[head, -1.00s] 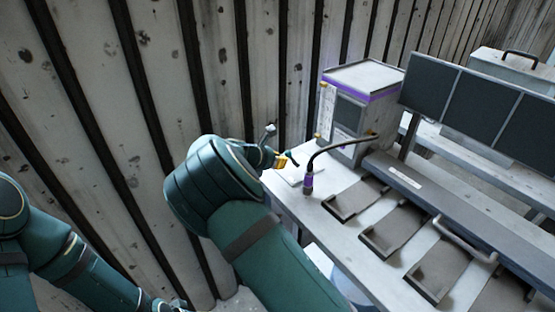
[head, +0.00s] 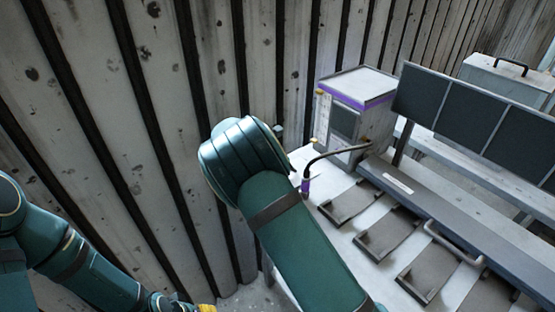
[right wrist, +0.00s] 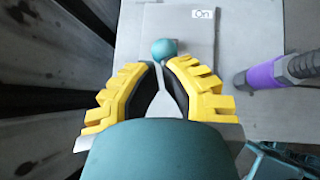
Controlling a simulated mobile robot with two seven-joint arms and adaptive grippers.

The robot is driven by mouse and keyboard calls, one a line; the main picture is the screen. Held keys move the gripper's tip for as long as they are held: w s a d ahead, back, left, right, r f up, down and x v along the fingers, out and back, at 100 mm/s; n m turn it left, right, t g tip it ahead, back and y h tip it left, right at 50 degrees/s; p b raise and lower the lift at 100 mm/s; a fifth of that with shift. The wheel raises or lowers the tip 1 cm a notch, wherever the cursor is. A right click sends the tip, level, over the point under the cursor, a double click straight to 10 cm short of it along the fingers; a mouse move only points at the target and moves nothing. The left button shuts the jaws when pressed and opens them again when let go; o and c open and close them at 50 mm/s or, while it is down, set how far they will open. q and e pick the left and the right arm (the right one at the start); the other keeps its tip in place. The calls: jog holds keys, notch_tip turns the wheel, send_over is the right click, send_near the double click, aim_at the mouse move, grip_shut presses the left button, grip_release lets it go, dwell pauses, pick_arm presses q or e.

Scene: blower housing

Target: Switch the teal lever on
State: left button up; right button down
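The teal ball knob of the lever (right wrist: 164,50) shows in the right wrist view, at the far end of the gap between my right gripper's fingertips (right wrist: 164,64). Its pale stem runs back between the yellow fingers. The fingers stand a little apart, and I see no clear grip on the knob. A plate (right wrist: 180,30) with a white "On" label (right wrist: 203,14) lies beyond the knob. In the head view my right forearm hides this gripper. My left gripper (head: 205,308) is barely in view at the bottom edge, its fingers mostly cut off.
A purple-collared hose end (right wrist: 275,72) stands right of my right gripper; it also shows in the head view (head: 305,187). The hose leads to a box with a purple band (head: 362,99). Grey trays (head: 350,203) and dark panels (head: 440,98) lie right. A ribbed wall is behind.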

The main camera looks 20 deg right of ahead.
jog(key=shift+d+r+p, duration=0.2)
jog(key=shift+r+p, duration=0.1)
jog(key=shift+p, duration=0.2)
jog(key=y+p, duration=0.1)
jog(key=p, duration=0.1)
jog(key=d+r+g+y+p, duration=0.1)
jog(key=p, duration=0.1)
jog(key=w+d+y+p, duration=0.1)
jog(key=p, duration=0.2)
jog(key=shift+d+r+g+y, duration=0.25)
jog(key=shift+r+g+y, duration=0.05)
jog(key=shift+r+y, duration=0.1)
jog(key=shift+w+d+g+y+p, duration=0.3)
jog(key=shift+d+y+p, duration=0.4)
jog(key=shift+p, duration=0.15)
jog(key=shift+w+d, duration=0.1)
jog(key=shift+d, duration=0.25)
jog(key=shift+w+d, duration=0.2)
jog(key=shift+d, duration=0.35)
jog(key=shift+r, duration=0.1)
